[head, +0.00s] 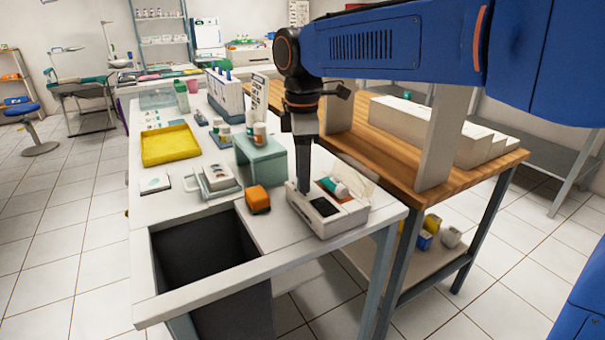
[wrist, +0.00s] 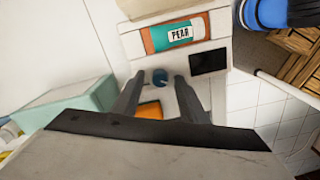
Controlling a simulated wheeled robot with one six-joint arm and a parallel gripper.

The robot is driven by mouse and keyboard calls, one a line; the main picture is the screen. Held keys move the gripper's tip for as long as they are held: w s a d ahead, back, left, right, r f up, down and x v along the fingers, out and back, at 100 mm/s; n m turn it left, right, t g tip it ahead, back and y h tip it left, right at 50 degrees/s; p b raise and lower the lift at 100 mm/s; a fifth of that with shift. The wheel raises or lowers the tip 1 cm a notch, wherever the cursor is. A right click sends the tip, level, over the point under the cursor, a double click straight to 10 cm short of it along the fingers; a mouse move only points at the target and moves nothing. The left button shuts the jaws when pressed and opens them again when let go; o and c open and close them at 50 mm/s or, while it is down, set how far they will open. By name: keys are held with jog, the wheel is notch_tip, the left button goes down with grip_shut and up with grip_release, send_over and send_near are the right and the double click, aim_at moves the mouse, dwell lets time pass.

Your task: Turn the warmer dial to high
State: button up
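The warmer is a white box-shaped device (head: 343,219) at the near right corner of the white table, and it also shows in the wrist view (wrist: 222,88). A tube labelled PEAR (wrist: 182,34) lies in its top recess beside a dark screen (wrist: 208,61). My gripper (wrist: 159,80) is open, with one finger on each side of the dial and visible gaps between. In the head view my gripper (head: 303,188) points down at the warmer's left end, and the dial is hidden.
An orange block (head: 258,199) sits just left of the warmer. A green box-shaped stand (head: 261,160) with bottles is behind it. A dark opening (head: 208,248) lies in the table at front left. A wooden bench (head: 400,150) stands close on the right.

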jog(key=shift+f, duration=0.2)
grip_shut()
